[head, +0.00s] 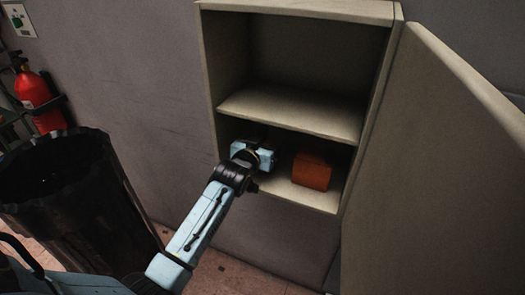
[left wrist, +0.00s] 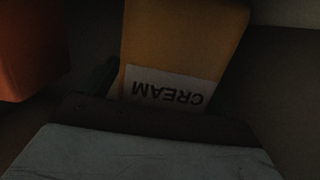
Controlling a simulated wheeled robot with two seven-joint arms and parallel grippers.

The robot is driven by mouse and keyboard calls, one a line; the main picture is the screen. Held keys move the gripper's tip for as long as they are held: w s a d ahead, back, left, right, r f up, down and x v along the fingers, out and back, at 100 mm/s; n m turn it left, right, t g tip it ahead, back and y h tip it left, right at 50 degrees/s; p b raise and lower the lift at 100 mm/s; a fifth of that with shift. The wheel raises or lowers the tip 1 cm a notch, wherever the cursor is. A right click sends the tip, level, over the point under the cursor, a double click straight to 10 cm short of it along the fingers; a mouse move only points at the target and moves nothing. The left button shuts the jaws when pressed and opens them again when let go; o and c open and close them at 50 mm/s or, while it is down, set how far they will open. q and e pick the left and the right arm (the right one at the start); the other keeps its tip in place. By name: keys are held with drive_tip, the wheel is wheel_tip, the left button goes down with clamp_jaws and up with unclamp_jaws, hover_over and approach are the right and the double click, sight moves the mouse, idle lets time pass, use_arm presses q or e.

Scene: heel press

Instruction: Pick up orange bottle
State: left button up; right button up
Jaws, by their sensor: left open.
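An amber-orange container with a white label reading "CREAM" (left wrist: 183,45), likely the orange bottle, fills the middle of the left wrist view; the label appears upside down. It is directly in front of my left gripper (head: 254,153), whose body crosses the bottom of that view. The left gripper is open, inside the cabinet's lower compartment. Its fingers are mostly hidden or dark, and I cannot tell whether they touch the container. In the head view the container is hidden behind the gripper and arm. My right gripper is not in view.
A red-orange box (head: 312,172) stands right of the gripper on the lower shelf; it shows at the left wrist view's left edge (left wrist: 28,50). The middle shelf (head: 290,113) is above. The cabinet door (head: 445,160) stands open. A black bin (head: 85,200) is left.

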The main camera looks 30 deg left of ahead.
use_arm(q)
drive_tip(key=c, duration=1.1)
drive_tip(key=shift+c, duration=0.3)
drive_tip(key=shift+r, duration=0.15)
